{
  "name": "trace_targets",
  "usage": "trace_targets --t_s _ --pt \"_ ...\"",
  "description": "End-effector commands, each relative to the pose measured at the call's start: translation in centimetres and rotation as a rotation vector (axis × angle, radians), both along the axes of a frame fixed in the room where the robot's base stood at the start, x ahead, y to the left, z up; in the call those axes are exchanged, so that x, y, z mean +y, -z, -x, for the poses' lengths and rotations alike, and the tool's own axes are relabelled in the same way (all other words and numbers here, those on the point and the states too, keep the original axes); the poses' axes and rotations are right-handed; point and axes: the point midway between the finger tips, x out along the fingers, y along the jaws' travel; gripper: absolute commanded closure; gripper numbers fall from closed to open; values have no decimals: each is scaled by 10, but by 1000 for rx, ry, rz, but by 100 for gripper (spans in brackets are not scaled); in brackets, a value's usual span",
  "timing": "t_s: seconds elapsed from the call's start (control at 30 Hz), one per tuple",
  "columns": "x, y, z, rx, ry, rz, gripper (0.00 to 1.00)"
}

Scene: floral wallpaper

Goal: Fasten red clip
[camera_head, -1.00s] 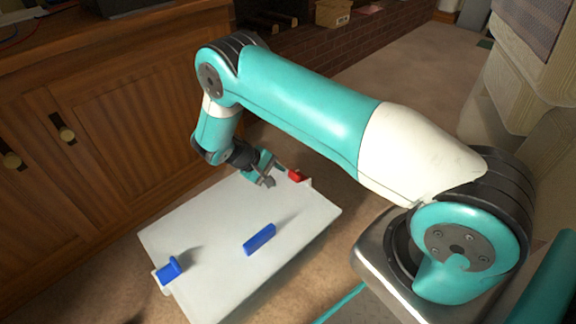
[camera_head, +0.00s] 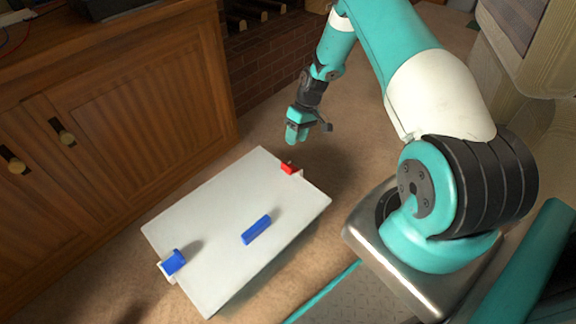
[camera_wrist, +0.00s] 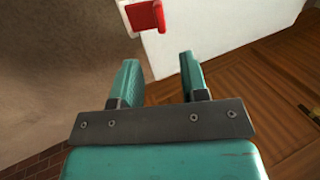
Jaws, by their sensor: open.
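The red clip (camera_head: 288,168) sits at the far right edge of a white box-like case (camera_head: 205,215). In the wrist view the red clip (camera_wrist: 146,16) shows at the top, on a white mount at the case's edge. My gripper (camera_head: 309,137) is above and beyond that edge, apart from the clip. In the wrist view my gripper's two fingers (camera_wrist: 160,80) are spread with nothing between them, pointing toward the clip. A blue clip (camera_head: 174,262) is on the case's near left edge. A blue bar-shaped handle (camera_head: 256,229) stands on its top.
A wooden cabinet (camera_head: 130,110) with knobs stands left of the case. A brick ledge (camera_head: 262,65) runs behind it. Bare carpet (camera_head: 262,117) lies around the case. My base is close to the case's right side. A pale chair-like piece (camera_head: 545,60) is at the upper right.

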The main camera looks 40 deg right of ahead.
Motion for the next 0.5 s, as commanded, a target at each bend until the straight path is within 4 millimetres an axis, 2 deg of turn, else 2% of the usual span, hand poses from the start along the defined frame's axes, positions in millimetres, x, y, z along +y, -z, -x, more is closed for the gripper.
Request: trace_targets --t_s 0.03,0.2,0.4,0.5 --pt "5 16 1 3 -2 -1 60" --pt "19 52 3 3 -1 -1 60" --pt "32 85 4 1 0 0 60" --pt "36 95 5 0 0 1 60"
